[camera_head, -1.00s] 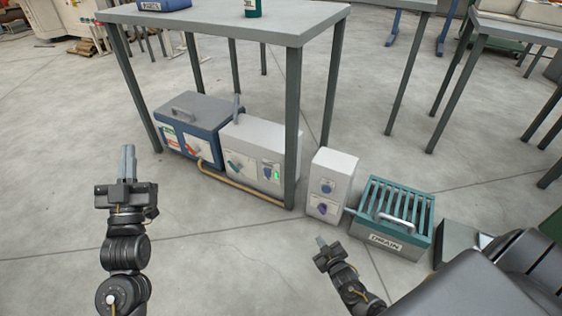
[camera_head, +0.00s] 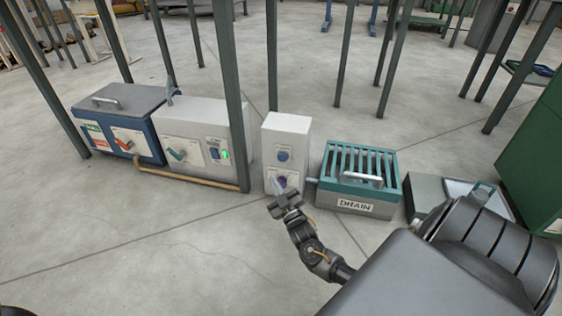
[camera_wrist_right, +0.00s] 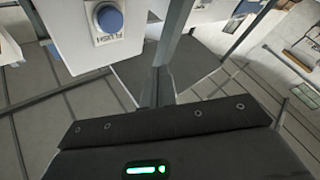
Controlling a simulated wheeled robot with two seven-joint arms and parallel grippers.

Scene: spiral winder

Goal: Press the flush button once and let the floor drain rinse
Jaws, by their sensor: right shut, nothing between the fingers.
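The white control box (camera_head: 290,135) stands on the floor left of the drain. In the right wrist view a round blue button (camera_wrist_right: 108,17) has a label reading FLUSH upside down. The drain (camera_head: 345,190), with a teal slatted grate and handle, sits right of the box. My right gripper (camera_head: 277,185) is shut and empty, its fingertips in front of the lower part of the box; contact cannot be told. My left gripper is out of view.
A grey machine with a lever and green light (camera_head: 205,120) and a blue chest (camera_head: 115,105) stand left. A table leg (camera_head: 232,100) rises close left of the box. A metal tray (camera_head: 435,190) lies right of the drain.

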